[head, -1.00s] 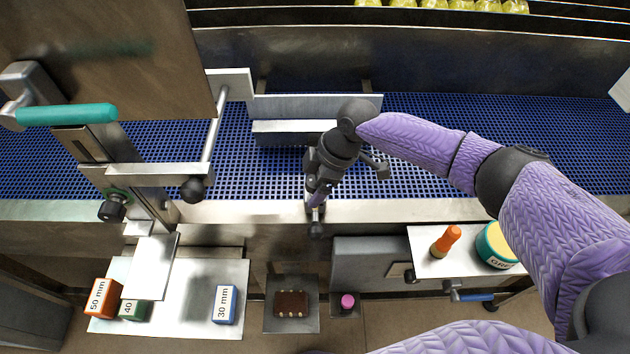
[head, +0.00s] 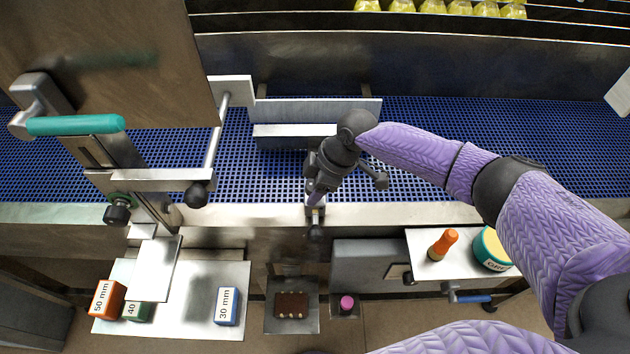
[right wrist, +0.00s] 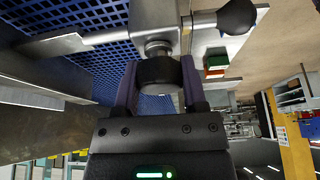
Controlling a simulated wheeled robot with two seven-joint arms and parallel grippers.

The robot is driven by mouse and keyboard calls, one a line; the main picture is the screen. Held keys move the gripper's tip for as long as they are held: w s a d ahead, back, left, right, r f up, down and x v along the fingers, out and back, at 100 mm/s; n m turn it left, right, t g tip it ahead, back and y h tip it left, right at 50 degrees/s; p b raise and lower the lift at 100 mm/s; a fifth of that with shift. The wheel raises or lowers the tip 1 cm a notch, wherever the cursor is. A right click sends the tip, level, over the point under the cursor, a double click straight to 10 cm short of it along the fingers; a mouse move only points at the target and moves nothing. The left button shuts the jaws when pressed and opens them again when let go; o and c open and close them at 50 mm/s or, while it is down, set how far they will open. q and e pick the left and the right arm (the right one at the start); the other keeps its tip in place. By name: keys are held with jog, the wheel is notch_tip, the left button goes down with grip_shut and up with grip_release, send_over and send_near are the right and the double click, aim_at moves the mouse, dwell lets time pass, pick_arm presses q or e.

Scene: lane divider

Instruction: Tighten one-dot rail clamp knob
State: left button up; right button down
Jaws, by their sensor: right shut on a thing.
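My right gripper (head: 316,196) is at the clamp on the conveyor's front rail, below the short metal divider plate (head: 318,110). In the right wrist view, its two purple fingers (right wrist: 160,85) are shut on a black round knob (right wrist: 158,72), one finger on each side. The knob sits on a metal clamp body (right wrist: 156,18). In the head view the gripper hides most of this knob. A black ball end (head: 315,232) shows just below the gripper. No dot mark is readable on the clamp. My left gripper is not in view.
A second clamp with a black knob (head: 117,213) and a teal handle (head: 75,125) stands at the left. Gauge blocks, one marked 30 mm (head: 228,305), lie on a lower shelf (head: 190,322). An orange-capped marker (head: 443,243) and a teal tub (head: 490,250) stand at the right.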

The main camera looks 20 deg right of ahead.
jog(key=m+p, duration=0.2)
jog(key=m+t+p, duration=0.1)
jog(key=m+p, duration=0.1)
jog(key=m+h+p, duration=0.1)
jog(key=m+p, duration=0.1)
jog(key=shift+r+t+p, duration=0.3)
jog(key=shift+t+p, duration=0.1)
jog(key=m+h+p, duration=0.1)
jog(key=m+p, duration=0.1)
jog(key=shift+m+t, duration=0.3)
jog(key=shift+m, duration=0.1)
jog(key=m+h+p, duration=0.1)
jog(key=m+p, duration=0.1)
jog(key=shift+f+m, duration=0.1)
jog(key=shift+m, duration=0.3)
jog(key=shift+m+t+h+p, duration=0.3)
jog(key=shift+m+t+h, duration=0.1)
jog(key=shift+m, duration=0.5)
jog(key=shift+w+f+m+h, duration=0.15)
jog(key=shift+m+h, duration=0.65)
jog(key=shift+m, duration=1.2)
jog(key=c, duration=0.5)
grip_release()
jog(key=shift+c, duration=0.2)
jog(key=o, duration=0.4)
